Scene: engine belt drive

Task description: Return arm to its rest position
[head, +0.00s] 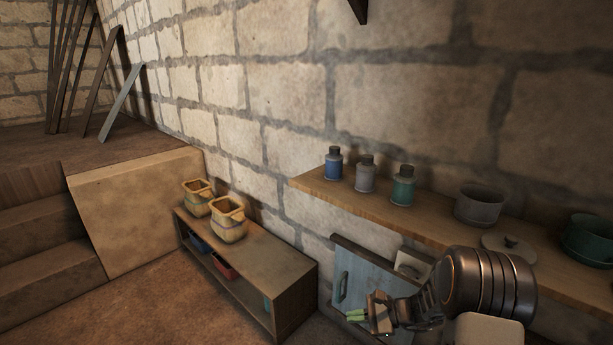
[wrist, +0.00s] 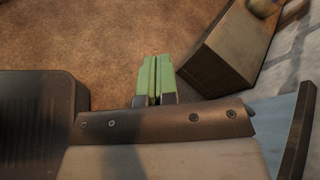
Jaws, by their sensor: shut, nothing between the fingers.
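My gripper (head: 357,316) has green fingertips and shows at the lower right in the head view, in front of a blue-grey panel with a handle (head: 352,280). In the wrist view my gripper (wrist: 156,80) points out over the brown floor, its two green fingers together with nothing between them. My arm reaches in from the lower right of the head view, below the wooden shelf.
A wooden shelf (head: 440,225) on the stone wall holds a blue bottle (head: 334,164), a grey bottle (head: 365,175), a green bottle (head: 403,187) and pots. A low cabinet (head: 262,262) with two yellowish jars stands left of my gripper. Steps (head: 35,225) rise at the far left.

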